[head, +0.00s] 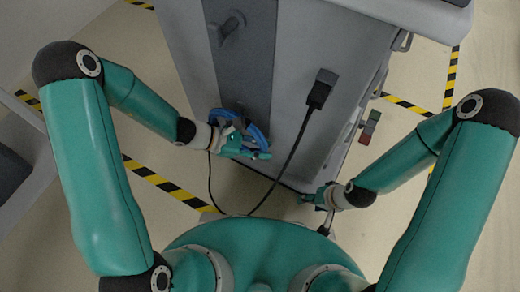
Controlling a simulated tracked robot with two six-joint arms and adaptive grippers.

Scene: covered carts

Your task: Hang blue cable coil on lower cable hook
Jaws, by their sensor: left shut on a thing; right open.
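The blue cable coil (257,134) is at the lower part of the cart's dark grey front strip. My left gripper (262,153) is shut on the coil, and its fingers cover part of the loop. A grey hook (230,28) sticks out high on the same strip, with nothing on it. The lower cable hook cannot be made out clearly behind the coil and gripper, so I cannot tell whether the coil touches it. My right gripper (308,199) is open and empty, low beside the cart's bottom edge.
A black plug (319,91) sits on the grey cart (300,50). Its black cable (291,152) hangs down, loops near my body and rises towards my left gripper. A red and green switch box (369,127) is right of the cart. Yellow-black tape (165,183) marks the floor.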

